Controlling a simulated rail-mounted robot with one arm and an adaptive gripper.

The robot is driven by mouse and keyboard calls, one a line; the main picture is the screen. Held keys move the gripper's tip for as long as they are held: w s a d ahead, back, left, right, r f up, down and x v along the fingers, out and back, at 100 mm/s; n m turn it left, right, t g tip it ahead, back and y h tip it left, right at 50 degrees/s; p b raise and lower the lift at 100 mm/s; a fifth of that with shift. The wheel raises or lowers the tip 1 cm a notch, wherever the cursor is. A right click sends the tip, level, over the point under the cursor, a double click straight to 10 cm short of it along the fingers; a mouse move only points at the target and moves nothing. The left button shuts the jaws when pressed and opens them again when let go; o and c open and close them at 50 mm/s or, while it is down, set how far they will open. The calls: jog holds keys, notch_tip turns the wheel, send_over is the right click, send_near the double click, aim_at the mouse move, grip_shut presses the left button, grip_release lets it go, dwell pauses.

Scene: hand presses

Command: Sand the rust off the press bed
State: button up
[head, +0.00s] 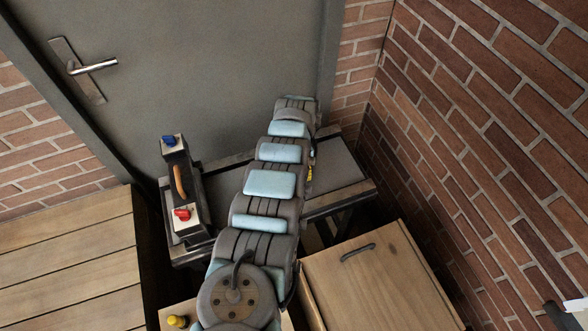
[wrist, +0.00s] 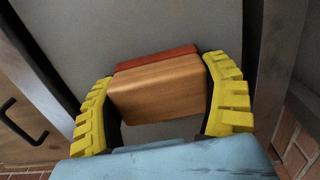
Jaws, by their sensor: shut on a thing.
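My gripper (wrist: 162,105) has yellow ribbed fingers, shut on the two sides of a wooden sanding block (wrist: 155,88). A dark red layer (wrist: 155,57) shows along the block's far edge. The grey press bed (wrist: 200,25) lies behind and below the block; I cannot tell whether they touch. In the head view the bed (head: 338,172) extends right of my arm, against the door. My arm covers its middle and nearly all of the gripper, and the block is hidden there. I see no clear rust patch on the bare parts.
A dark unit (head: 180,175) with a blue knob, an orange handle and a red knob stands at the bed's left end. A wooden cabinet (head: 375,280) stands in front on the right. A slatted wooden top (head: 70,255) lies left. A brick wall (head: 490,130) closes the right side.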

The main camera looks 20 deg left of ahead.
jog(key=r, duration=0.1)
jog(key=r+p, duration=0.1)
jog(key=r, duration=0.1)
jog(key=r+p, duration=0.1)
jog(key=shift+w+a+r, duration=0.1)
jog(key=shift+a+r, duration=0.25)
jog(key=shift+d+r+p, duration=0.15)
jog(key=shift+r+p, duration=0.15)
jog(key=shift+p, duration=0.1)
jog(key=shift+r+p, duration=1.35)
jog(key=shift+r, duration=0.1)
